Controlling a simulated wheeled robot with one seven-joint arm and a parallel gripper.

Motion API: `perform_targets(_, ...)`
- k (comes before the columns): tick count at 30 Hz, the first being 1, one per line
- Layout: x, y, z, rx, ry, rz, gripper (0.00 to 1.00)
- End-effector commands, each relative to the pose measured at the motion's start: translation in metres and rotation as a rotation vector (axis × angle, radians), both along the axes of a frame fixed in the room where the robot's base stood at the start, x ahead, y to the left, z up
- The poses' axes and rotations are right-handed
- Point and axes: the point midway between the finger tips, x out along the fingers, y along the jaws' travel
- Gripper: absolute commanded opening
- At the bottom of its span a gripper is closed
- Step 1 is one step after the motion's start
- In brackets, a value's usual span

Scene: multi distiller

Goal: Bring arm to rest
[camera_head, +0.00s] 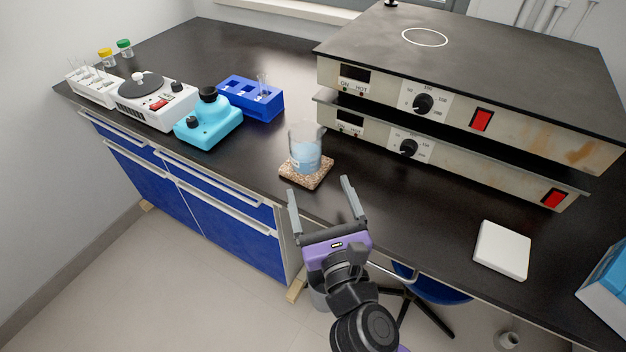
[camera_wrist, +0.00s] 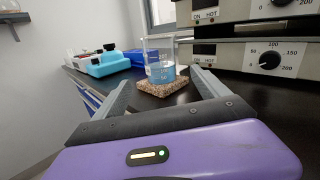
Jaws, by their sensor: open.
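My gripper (camera_head: 319,191) is open and empty in the head view, at the front edge of the black bench, its fingers pointing toward a glass beaker (camera_head: 305,150). In the wrist view my gripper (camera_wrist: 158,88) shows its two fingers spread apart, with the beaker (camera_wrist: 160,60) beyond and between them. The beaker holds light blue liquid and stands upright on a speckled brown square pad (camera_head: 307,173). The fingers appear apart from the beaker and the pad. My arm reaches up from the bottom of the head view.
Two stacked hot plates (camera_head: 470,75) stand right of the beaker. A blue tube rack (camera_head: 262,103), a light blue mixer (camera_head: 208,127), a white centrifuge (camera_head: 155,103) and a white tube rack (camera_head: 92,88) stand left. A white block (camera_head: 502,250) lies right. A stool (camera_head: 440,292) is under the bench.

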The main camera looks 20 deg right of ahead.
Motion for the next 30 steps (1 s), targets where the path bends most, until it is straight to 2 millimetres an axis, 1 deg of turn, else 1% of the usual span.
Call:
perform_targets(7, 0.0, 0.0, 0.0, 0.012, -0.002, 0.001, 0.85)
perform_targets(11, 0.001, 0.004, 0.001, 0.128, -0.029, 0.022, 0.85)
perform_targets(14, 0.002, 0.015, 0.007, 0.352, -0.073, 0.083, 0.85)
perform_targets(16, 0.0, 0.024, 0.013, 0.548, -0.102, 0.139, 0.85)
perform_targets(20, -0.016, 0.035, 0.012, 0.911, -0.113, 0.222, 0.85)
perform_targets(21, -0.022, 0.038, 0.012, 1.021, -0.111, 0.241, 0.85)
perform_targets(23, -0.034, 0.04, 0.011, 1.19, -0.103, 0.266, 0.85)
perform_targets(26, -0.057, 0.042, 0.009, 1.481, -0.084, 0.289, 0.85)
perform_targets(29, -0.085, 0.041, 0.009, 1.797, -0.061, 0.292, 0.85)
perform_targets(30, -0.098, 0.04, 0.009, 1.931, -0.052, 0.283, 0.85)
